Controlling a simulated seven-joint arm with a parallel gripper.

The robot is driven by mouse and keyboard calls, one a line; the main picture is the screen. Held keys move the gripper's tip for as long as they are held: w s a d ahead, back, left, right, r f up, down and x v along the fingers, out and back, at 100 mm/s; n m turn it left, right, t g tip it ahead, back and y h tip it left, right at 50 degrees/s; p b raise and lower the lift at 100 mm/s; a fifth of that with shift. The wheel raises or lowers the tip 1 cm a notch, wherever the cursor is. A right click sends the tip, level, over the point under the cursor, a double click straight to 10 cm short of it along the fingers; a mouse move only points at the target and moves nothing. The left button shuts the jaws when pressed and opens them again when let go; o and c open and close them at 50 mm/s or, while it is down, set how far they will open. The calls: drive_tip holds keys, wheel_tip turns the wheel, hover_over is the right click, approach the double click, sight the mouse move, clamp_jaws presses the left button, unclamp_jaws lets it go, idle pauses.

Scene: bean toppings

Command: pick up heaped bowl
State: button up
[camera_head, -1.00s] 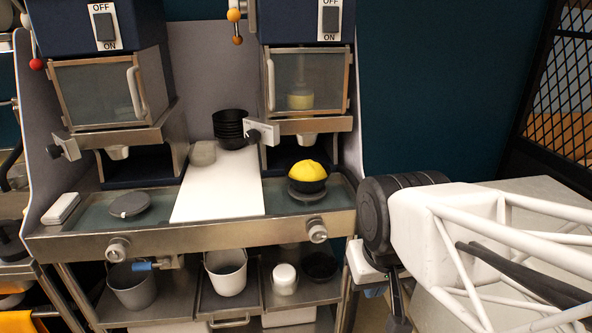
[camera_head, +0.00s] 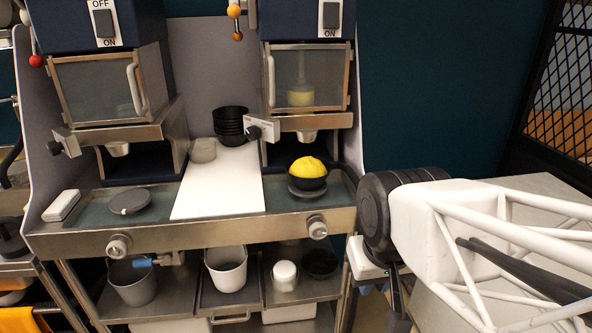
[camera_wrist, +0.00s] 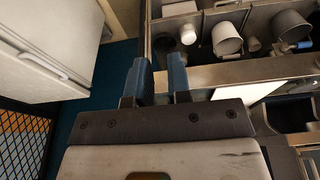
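The heaped bowl (camera_head: 308,183) is a small black bowl with a rounded yellow heap on top. It sits upright on a dark round plate (camera_head: 307,192) at the right end of the steel counter, under the right dispenser. My gripper (camera_wrist: 158,68) shows in the wrist view with two blue fingers apart and nothing between them.
The right dispenser (camera_head: 309,85) overhangs the bowl from behind. Buckets and pots fill the lower shelf. A black mesh panel (camera_head: 556,95) is at the far right.

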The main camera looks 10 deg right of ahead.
drive_tip(key=o, duration=0.4)
drive_tip(key=shift+o, duration=0.2)
drive_tip(key=w+a+m+t+y, duration=0.1)
drive_tip(key=w+t, duration=0.2)
drive_tip(key=w, duration=0.8)
drive_tip(key=w+a+m+t, duration=0.2)
drive_tip(key=w+t, duration=0.1)
drive_tip(key=w, duration=0.7)
drive_tip(key=w+d+f+m+t+h, duration=0.1)
drive_tip(key=w+d+m+t+h, duration=0.1)
drive_tip(key=w, duration=0.6)
drive_tip(key=w+d+f+m+t+h, duration=0.2)
drive_tip(key=w+d+m+h, duration=0.1)
drive_tip(key=w, duration=0.5)
drive_tip(key=shift+w+d+f+m+t, duration=0.15)
drive_tip(key=shift+w+m+t, duration=0.15)
drive_tip(key=shift+w+t, duration=0.1)
drive_tip(key=shift+x, duration=1.25)
